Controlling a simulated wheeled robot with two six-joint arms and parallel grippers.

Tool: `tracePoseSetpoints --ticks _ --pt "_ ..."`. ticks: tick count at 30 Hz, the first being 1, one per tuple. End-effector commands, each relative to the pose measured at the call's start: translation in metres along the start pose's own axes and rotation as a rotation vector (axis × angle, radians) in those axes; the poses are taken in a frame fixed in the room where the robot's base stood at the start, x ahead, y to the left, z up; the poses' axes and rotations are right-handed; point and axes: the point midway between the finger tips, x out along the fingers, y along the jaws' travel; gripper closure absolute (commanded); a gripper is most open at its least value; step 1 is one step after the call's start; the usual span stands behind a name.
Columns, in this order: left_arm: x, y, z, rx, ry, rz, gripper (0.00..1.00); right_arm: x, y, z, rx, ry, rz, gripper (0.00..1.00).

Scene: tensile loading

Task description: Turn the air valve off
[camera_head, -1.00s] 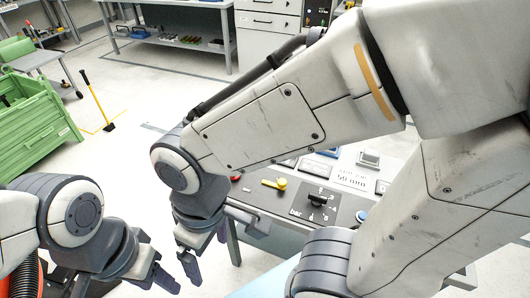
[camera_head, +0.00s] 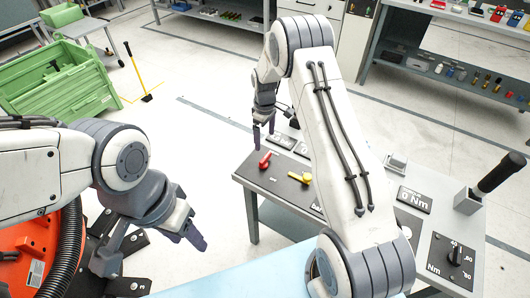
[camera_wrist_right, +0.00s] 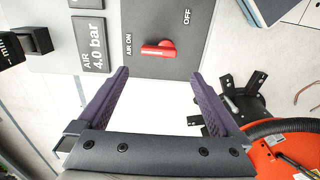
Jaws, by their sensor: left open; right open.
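The red air valve handle (camera_wrist_right: 158,50) sits on a dark panel between the printed words "AIR ON" and "OFF" in the right wrist view. Its narrower end lies toward "AIR ON". The handle also shows in the head view (camera_head: 264,161) near the bench's left edge. My right gripper (camera_head: 263,129) is open and empty, just beyond the handle in the head view. In the wrist view its two fingers (camera_wrist_right: 160,82) point toward the panel, with the handle between and ahead of their tips, untouched. My left gripper (camera_head: 188,238) is open and empty, left of the bench.
A yellow handle (camera_head: 299,178) is on the same panel. An "AIR 4.0 bar" display (camera_wrist_right: 90,43) is left of the red handle. A torque dial (camera_head: 455,256) and black-handled tool (camera_head: 498,174) are at the bench's right. A green crate (camera_head: 62,80) stands on open floor.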

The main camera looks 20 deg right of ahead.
Motion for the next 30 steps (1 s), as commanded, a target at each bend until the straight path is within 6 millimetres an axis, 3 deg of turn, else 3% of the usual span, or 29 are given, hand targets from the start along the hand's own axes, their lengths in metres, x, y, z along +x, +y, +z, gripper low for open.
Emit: tracePoseSetpoints --ticks 5,18,30 --pt "-0.006 0.001 0.0 0.0 0.0 0.0 0.5 0.02 0.004 0.002 -0.002 -0.004 -0.003 0.0" --pt "-0.026 0.002 -0.001 -0.001 0.0 0.0 0.5 0.094 0.002 0.001 -0.001 -0.002 -0.002 0.0" --pt "-0.027 0.002 -0.001 -0.001 0.0 0.0 0.5 0.107 0.003 0.001 -0.001 0.0 0.0 0.0"
